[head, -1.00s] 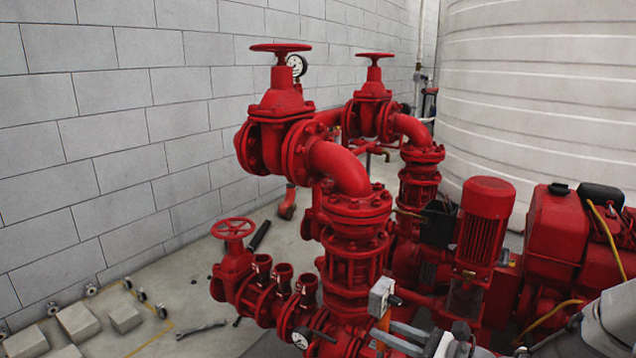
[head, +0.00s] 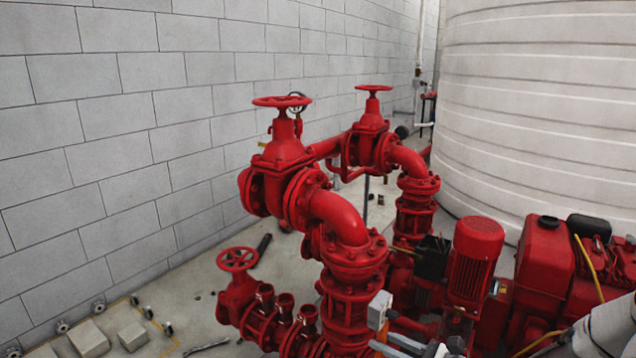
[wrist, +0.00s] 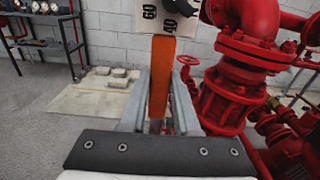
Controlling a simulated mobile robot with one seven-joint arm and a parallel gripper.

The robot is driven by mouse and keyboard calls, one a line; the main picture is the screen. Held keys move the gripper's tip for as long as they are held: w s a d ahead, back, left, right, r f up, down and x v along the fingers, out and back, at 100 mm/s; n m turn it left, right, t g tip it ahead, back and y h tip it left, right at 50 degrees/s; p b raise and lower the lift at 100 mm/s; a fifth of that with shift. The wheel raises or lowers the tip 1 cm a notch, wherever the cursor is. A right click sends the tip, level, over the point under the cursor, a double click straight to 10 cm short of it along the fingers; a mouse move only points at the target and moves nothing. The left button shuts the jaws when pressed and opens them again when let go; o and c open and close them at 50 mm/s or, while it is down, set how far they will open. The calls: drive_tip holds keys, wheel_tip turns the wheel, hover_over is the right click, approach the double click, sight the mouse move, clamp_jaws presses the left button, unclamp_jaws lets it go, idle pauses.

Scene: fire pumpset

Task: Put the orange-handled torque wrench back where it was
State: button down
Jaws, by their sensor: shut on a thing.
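My gripper (wrist: 159,100) is shut on the orange handle of the torque wrench (wrist: 161,75), which stands upright between the two grey fingers in the wrist view. Beyond the handle is a white face with the numbers 60 and 40 and a black round part, cut off by the top edge. In the head view the wrench's pale box-like head (head: 379,309) shows at the bottom, in front of the red pipework. Its orange handle is mostly hidden there by my gripper (head: 390,344).
Red gate valves and pipes (head: 345,240) fill the middle, with a red motor (head: 472,262) and a white tank (head: 535,120) at right. A grey spanner (head: 207,346) and pale blocks (head: 88,338) lie on the floor. A dark shelf (wrist: 45,45) stands left in the wrist view.

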sight(387, 326)
drive_tip(key=shift+a+r+p, duration=0.1)
drive_tip(key=shift+r+p, duration=2.15)
drive_tip(key=shift+p, duration=0.15)
